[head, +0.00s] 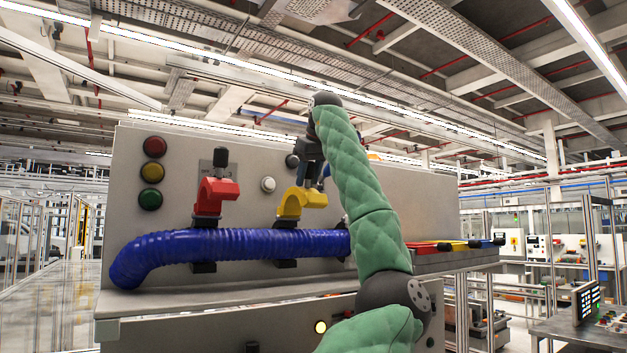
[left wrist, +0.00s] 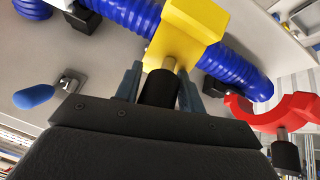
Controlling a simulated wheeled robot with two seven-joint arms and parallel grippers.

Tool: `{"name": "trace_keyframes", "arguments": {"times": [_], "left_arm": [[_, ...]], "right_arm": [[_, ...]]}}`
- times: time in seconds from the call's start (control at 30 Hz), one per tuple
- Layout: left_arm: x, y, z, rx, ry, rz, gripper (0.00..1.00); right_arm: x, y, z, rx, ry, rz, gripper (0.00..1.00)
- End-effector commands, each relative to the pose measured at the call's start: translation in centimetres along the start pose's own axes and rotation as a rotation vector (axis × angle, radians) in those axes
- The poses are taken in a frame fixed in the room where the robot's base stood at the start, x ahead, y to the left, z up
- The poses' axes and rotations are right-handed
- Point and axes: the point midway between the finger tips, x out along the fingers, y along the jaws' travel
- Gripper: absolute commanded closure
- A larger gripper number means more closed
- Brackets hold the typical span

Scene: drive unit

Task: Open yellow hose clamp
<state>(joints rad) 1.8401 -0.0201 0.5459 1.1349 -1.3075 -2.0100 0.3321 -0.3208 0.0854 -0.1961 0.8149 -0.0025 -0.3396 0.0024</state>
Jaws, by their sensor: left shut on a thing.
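The yellow hose clamp (head: 300,203) sits on the panel front just above the blue hose (head: 190,245). The hose passes over the black clamp base below it. The clamp also shows in the left wrist view (left wrist: 185,32), with its black handle (left wrist: 160,88) on a short metal pin. My left gripper (head: 314,160) is at the top of the clamp. In the left wrist view its two grey-blue fingers (left wrist: 160,85) are shut on either side of the black handle. My arm hides part of the panel and the hose's right end. My right gripper is not in view.
A red hose clamp (head: 215,192) with a black handle stands left of the yellow one. Red, yellow and green round lamps (head: 152,172) are on the panel's left. A blue-tipped lever (left wrist: 34,97) sticks out near my left gripper. Coloured handles (head: 455,246) lie on a ledge at right.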

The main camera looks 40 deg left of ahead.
Motion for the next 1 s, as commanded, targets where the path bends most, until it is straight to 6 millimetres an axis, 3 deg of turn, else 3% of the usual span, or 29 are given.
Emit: {"name": "trace_keyframes", "arguments": {"times": [0.33, 0.37, 0.43, 0.77, 1.0], "left_arm": [[-0.3, 0.1, 0.1, 0.003, 0.002, 0.004, 1.00], [-0.3, 0.1, 0.1, 0.003, 0.002, 0.004, 0.57], [-0.3, 0.1, 0.1, 0.003, 0.001, 0.003, 0.47], [-0.2, 0.0, 0.0, 0.001, 0.000, 0.001, 0.47], [-2.4, 0.1, 0.2, 0.002, 0.000, 0.004, 0.47]], "right_arm": [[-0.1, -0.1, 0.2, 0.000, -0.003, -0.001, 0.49], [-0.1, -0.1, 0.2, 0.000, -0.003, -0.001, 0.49], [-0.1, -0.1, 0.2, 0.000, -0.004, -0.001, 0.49], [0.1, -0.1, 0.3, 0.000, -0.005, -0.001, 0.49], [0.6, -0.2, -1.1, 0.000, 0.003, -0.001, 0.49]]}}
